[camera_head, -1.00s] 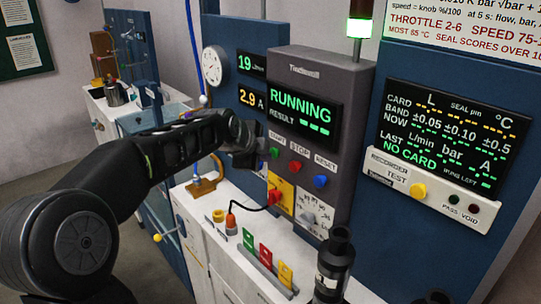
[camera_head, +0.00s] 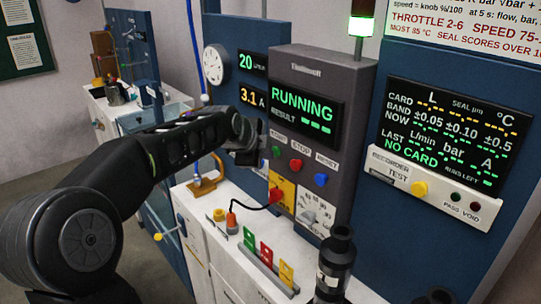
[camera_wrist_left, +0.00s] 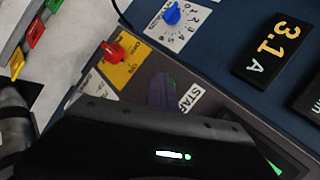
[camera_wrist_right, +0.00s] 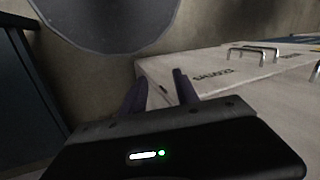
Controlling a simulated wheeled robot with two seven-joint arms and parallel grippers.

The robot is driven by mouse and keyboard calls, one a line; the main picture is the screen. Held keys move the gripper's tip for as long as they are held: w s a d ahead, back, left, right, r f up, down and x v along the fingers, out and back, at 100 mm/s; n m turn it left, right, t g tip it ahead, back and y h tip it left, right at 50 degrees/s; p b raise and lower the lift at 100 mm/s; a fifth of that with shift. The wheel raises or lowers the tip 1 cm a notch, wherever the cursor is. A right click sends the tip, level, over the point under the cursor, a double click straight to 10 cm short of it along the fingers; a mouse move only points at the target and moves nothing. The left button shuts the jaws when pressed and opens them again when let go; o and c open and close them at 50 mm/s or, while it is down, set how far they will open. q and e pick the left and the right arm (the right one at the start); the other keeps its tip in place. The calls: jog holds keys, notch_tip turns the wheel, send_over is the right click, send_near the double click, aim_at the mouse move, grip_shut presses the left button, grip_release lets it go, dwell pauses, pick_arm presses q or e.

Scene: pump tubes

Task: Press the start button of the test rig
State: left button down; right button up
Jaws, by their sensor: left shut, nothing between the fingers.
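The test rig (camera_head: 316,72) is a grey panel whose screen reads RUNNING in green. Its green start button (camera_head: 276,152) sits left of the red stop button (camera_head: 295,165) and the blue reset button (camera_head: 320,180). My left gripper (camera_head: 256,156) is shut and empty, close in front of the panel beside the green button. In the left wrist view its closed fingers (camera_wrist_left: 162,92) are next to the START label (camera_wrist_left: 190,98), and the button is mostly hidden behind them; contact cannot be told. My right gripper (camera_wrist_right: 160,92) is open and empty, away from the rig.
A yellow plate with a red switch (camera_head: 276,196) and a selector knob lie below the buttons. Coloured cards (camera_head: 266,254) and a dark cylinder (camera_head: 333,268) stand on the bench. The recorder box (camera_head: 430,190) has a yellow button. A white cabinet (camera_wrist_right: 215,75) is near my right gripper.

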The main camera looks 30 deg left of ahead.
pick_arm(q)
jog(key=shift+w+d+r, duration=0.1)
jog(key=shift+d+r, duration=0.05)
jog(key=shift+d, duration=0.1)
jog(key=shift+s+a+f+b, duration=0.1)
jog(key=shift+s+a+b, duration=0.2)
jog(key=shift+s+b, duration=0.5)
jog(key=shift+s+a+f+b, duration=0.1)
jog(key=shift+s+a+b, duration=0.3)
jog(key=shift+s, duration=0.65)
jog(key=shift+s+a+b, duration=0.25)
jog(key=shift+s+b, duration=0.45)
jog(key=shift+s, duration=0.2)
